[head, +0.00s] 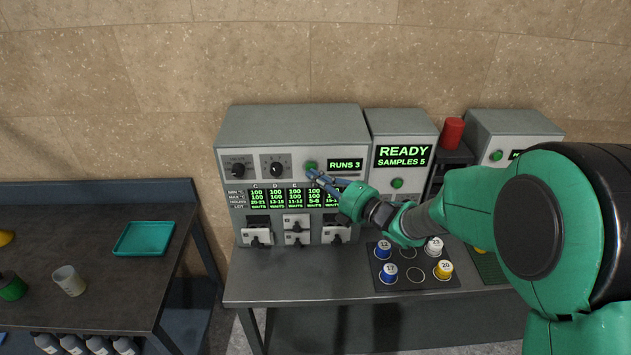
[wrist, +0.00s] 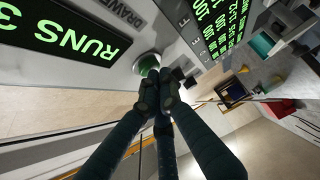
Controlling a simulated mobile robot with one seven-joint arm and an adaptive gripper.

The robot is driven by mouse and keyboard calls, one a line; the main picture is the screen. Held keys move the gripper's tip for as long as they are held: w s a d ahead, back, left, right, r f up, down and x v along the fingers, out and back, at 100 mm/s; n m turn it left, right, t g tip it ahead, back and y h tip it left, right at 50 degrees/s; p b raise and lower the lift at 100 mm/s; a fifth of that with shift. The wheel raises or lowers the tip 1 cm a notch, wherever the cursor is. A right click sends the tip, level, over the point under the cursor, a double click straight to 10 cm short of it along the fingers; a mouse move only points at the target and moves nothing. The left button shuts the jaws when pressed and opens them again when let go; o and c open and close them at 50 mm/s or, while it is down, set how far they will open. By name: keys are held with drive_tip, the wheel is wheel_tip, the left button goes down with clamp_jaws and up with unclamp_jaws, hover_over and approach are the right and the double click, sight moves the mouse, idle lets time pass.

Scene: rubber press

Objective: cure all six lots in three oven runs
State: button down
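The grey oven panel (head: 290,125) stands on the back bench. Its display (head: 345,165) reads RUNS 3, also large in the wrist view (wrist: 60,35). A lot table (head: 290,198) glows below, with WAITS in its bottom row. My gripper (head: 311,174) is at the green button (head: 310,165) beside the RUNS display. In the wrist view my fingertips (wrist: 155,80) are together at the green button (wrist: 147,63); whether they press it I cannot tell. Numbered lots sit on a dark tray (head: 416,284): blue 17 (head: 390,273), another blue (head: 383,249), white 23 (head: 434,246) and yellow 20 (head: 443,269).
Two knobs (head: 238,170) and several black-handled drawers (head: 258,238) are on the oven. A second unit (head: 402,140) reads READY SAMPLES 5 and has a green button (head: 397,183). A red cylinder (head: 452,131) stands right of it. The left table holds a teal tray (head: 145,238) and a cup (head: 68,281).

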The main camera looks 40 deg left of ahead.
drive_tip(key=shift+w+a+b, duration=0.3)
drive_tip(key=shift+w+b, duration=0.05)
idle(0.4)
drive_tip(key=s+d+b, duration=0.1)
drive_tip(key=s+d, duration=0.1)
drive_tip(key=d, duration=1)
drive_tip(key=shift+s+d+b, duration=0.35)
drive_tip(key=shift+s+d, duration=0.05)
drive_tip(key=shift+w, duration=0.1)
